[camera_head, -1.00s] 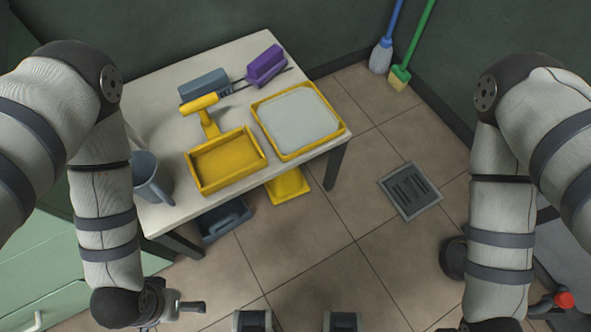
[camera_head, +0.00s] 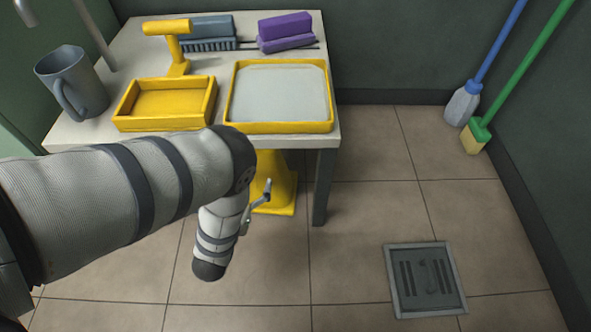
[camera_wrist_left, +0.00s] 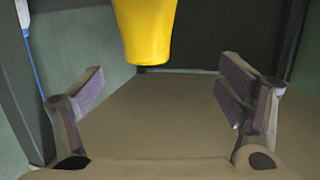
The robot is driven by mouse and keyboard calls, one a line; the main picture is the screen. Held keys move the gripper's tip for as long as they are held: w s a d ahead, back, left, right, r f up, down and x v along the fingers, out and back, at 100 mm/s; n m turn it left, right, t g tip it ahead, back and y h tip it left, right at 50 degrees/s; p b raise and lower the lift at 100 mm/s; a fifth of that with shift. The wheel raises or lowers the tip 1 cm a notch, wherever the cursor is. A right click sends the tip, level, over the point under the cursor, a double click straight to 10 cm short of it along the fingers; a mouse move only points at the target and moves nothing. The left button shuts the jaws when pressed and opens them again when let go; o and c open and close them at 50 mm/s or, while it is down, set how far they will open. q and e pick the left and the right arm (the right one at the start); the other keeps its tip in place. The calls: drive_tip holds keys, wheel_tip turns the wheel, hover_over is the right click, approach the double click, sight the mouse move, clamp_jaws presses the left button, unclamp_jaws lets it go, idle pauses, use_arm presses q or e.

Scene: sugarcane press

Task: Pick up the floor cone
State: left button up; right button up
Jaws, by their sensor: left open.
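The yellow floor cone (camera_head: 283,190) stands on the tiled floor under the front of the table, partly hidden by my left arm. In the left wrist view, part of the cone (camera_wrist_left: 145,30) shows at the top, beyond the fingers and left of centre. My left gripper (camera_wrist_left: 165,92) is open, with its two fingers wide apart and nothing between them. In the head view only a small part of this gripper (camera_head: 262,195) shows, in front of the cone. My right gripper is out of view.
The table (camera_head: 333,125) holds a grey mug (camera_head: 72,82), yellow trays and brushes. Its leg (camera_head: 322,188) stands just right of the cone. A floor drain (camera_head: 425,280) lies at the right. A blue-handled mop (camera_head: 462,103) and green broom (camera_head: 477,136) lean at the wall.

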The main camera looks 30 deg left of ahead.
sight(271, 164)
use_arm(q)
drive_tip(key=shift+t, duration=0.3)
drive_tip(key=b+x, duration=0.2)
drive_tip(key=x, duration=0.2)
drive_tip(key=d+b+x, duration=0.1)
drive_tip(key=b+x, duration=0.1)
drive_tip(key=x, duration=0.2)
drive_tip(key=b+x, duration=0.2)
drive_tip(key=x, duration=0.2)
drive_tip(key=shift+w+d+f, duration=0.25)
drive_tip(key=shift+w+f, duration=0.05)
drive_tip(key=shift+f, duration=0.05)
drive_tip(key=shift+w+a+r, duration=0.1)
drive_tip(key=shift+w+r, duration=0.05)
drive_tip(key=shift+w, duration=0.2)
clamp_jaws()
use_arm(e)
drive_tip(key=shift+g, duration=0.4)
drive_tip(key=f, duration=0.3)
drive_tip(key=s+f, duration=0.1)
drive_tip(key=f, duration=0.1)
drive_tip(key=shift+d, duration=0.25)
